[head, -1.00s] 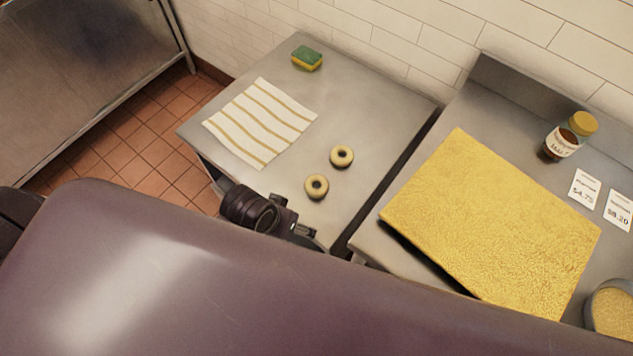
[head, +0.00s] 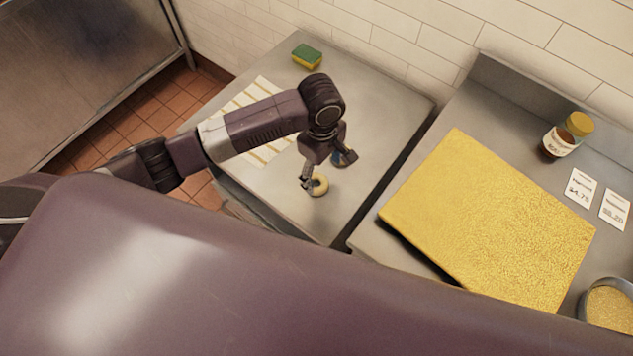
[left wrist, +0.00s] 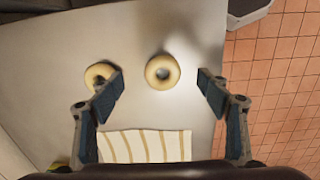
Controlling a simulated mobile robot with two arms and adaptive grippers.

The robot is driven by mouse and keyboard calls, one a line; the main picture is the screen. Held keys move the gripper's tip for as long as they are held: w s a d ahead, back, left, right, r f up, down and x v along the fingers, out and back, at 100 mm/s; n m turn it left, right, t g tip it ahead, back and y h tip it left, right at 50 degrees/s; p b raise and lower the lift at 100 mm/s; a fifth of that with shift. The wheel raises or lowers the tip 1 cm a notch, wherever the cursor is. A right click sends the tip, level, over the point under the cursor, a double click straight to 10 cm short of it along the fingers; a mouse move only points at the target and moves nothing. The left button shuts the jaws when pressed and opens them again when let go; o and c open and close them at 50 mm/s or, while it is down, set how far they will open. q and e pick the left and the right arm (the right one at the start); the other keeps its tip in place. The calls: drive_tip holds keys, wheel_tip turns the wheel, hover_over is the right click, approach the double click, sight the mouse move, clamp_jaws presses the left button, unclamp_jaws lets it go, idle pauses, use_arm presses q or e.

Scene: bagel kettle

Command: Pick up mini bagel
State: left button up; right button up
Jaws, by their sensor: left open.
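Two mini bagels lie on the left steel table (head: 255,190). The nearer bagel (head: 318,184) shows beside one finger of my left gripper (head: 327,172). The farther bagel is mostly hidden behind the gripper in the head view. In the left wrist view, one bagel (left wrist: 162,72) lies in the gap between the two open fingers of my left gripper (left wrist: 160,83), and nothing is gripped. The other bagel (left wrist: 98,74) is partly covered by the left finger. My right gripper is not in view.
A striped cloth (head: 262,88) lies partly under my arm in the head view. A green and yellow sponge (head: 306,56) is at the back. To the right are a golden board (head: 490,220), a jar (head: 567,136), price cards (head: 580,188) and a bowl (head: 608,306).

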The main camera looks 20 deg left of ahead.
sight(316, 187)
use_arm(q)
drive_tip(key=shift+n, duration=0.4)
drive_tip(key=f, duration=0.2)
drive_tip(key=a+f, duration=0.1)
drive_tip(key=f, duration=0.1)
drive_tip(key=f+p, duration=0.1)
drive_tip(key=f, duration=0.1)
drive_tip(key=shift+w+a, duration=0.25)
drive_tip(key=shift+a, duration=0.15)
drive_tip(key=shift+f, duration=0.65)
drive_tip(key=shift+c, duration=0.7)
drive_tip(key=c, duration=1.1)
drive_tip(key=shift+r, duration=0.1)
wheel_tip(316, 187, up, 20)
drive_tip(key=shift+f+b, duration=0.1)
drive_tip(key=shift+b, duration=0.3)
